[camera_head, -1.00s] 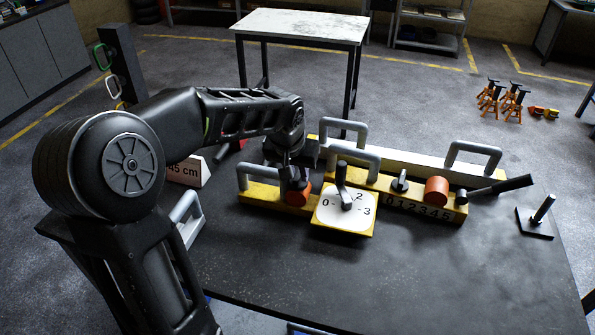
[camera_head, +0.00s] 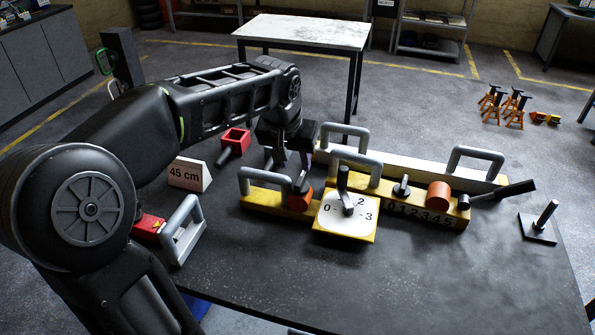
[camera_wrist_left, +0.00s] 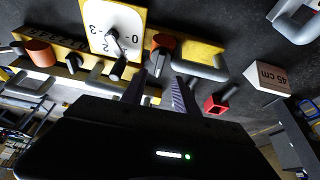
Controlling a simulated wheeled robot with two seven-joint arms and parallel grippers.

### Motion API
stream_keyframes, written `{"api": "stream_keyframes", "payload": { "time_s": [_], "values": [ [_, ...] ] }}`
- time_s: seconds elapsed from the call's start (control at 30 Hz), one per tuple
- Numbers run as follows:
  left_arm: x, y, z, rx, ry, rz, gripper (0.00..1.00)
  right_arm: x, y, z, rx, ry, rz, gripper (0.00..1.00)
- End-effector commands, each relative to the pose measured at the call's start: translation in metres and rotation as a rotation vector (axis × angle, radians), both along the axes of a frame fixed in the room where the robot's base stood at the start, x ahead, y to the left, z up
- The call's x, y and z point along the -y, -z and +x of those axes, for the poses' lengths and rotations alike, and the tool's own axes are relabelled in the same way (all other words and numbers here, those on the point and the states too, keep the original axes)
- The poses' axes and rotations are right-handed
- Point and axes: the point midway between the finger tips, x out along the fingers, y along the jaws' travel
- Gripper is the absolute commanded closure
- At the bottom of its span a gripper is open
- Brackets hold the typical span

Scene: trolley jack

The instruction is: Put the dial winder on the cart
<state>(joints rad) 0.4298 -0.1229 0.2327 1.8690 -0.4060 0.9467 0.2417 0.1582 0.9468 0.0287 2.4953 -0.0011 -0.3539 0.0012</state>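The dial winder, as I take it, is the yellow body (camera_head: 376,230) with a white 0-2-3 dial, a dark crank, grey handles and orange cylinders. It rests on the dark tabletop. The wrist view shows its dial (camera_wrist_left: 113,28) upside down. My left gripper (camera_head: 290,168) is over the winder's left end, behind the left grey handle (camera_head: 262,176) and near the left orange cylinder (camera_head: 299,198). Its fingers (camera_wrist_left: 168,82) are apart with nothing visibly between them; contact with the handle cannot be told. My right gripper is out of view. Which surface is the cart is unclear.
A white-topped table (camera_head: 302,30) stands behind. On the dark tabletop (camera_head: 300,275) are a 45 cm sign (camera_head: 187,175), a red socket-like part (camera_head: 235,139), a grey-handled piece (camera_head: 183,232) and a black plate with a peg (camera_head: 540,228). The front is clear.

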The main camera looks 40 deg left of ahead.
Motion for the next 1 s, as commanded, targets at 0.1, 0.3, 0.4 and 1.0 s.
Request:
{"api": "stream_keyframes", "payload": {
  "time_s": [0.1, 0.3, 0.4, 1.0],
  "values": [
    [0.003, -0.020, -0.007, 0.003, -0.001, 0.000, 0.64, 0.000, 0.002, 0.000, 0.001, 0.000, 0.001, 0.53],
    [0.005, -0.036, -0.014, -0.001, 0.000, -0.001, 0.64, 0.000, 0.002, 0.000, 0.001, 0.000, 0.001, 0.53],
    [0.005, -0.037, -0.015, -0.001, 0.000, -0.001, 0.64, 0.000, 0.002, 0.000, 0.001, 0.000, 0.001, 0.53],
    [0.005, -0.036, -0.015, -0.001, -0.001, -0.002, 0.64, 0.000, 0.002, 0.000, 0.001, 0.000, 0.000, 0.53]
  ]
}}
